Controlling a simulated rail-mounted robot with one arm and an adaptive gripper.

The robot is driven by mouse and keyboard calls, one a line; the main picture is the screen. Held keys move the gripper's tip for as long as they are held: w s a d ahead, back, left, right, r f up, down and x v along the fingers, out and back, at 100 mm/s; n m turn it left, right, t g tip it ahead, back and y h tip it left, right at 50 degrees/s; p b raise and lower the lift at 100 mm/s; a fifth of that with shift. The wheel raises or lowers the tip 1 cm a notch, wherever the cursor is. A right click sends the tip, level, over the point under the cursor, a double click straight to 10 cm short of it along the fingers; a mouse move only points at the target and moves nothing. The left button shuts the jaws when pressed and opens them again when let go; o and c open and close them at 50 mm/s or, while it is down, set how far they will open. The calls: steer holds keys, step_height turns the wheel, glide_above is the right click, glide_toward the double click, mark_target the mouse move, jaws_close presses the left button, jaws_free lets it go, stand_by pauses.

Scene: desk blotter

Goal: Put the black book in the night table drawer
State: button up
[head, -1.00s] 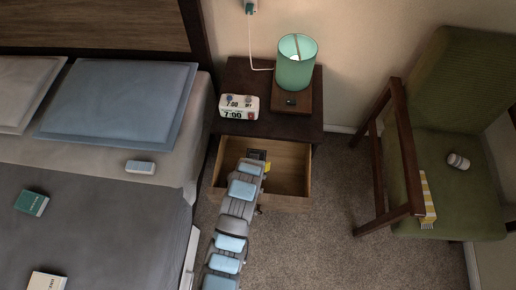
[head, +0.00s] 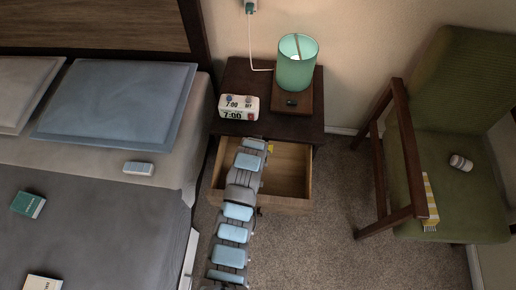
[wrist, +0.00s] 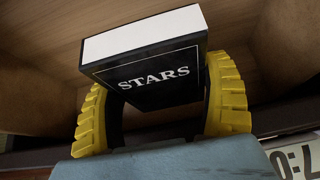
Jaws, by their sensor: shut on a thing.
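The night table (head: 232,80) stands beside the bed with its drawer (head: 292,168) pulled open. My arm reaches over the left part of the drawer in the head view and hides much of that side. In the wrist view my gripper (wrist: 163,110) has its yellow fingers on both sides of the black book (wrist: 155,78), which reads "STARS" and shows a white page edge. The gripper is shut on the book. Wooden drawer surfaces lie close behind the book; I cannot tell whether it touches them. In the head view the book is hidden by my arm.
A green lamp (head: 296,62) and an alarm clock (head: 238,108) stand on the night table. The bed (head: 110,225) is at left, with a green book (head: 28,204) on it. A green armchair (head: 470,120) is at right. The drawer's right part is empty.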

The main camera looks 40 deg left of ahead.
steer(key=shift+f, duration=0.6)
steer(key=shift+s+d, duration=0.1)
steer(key=shift+f, duration=0.35)
steer(key=shift+f, duration=0.25)
steer(key=o, duration=1.1)
steer(key=shift+r, duration=0.1)
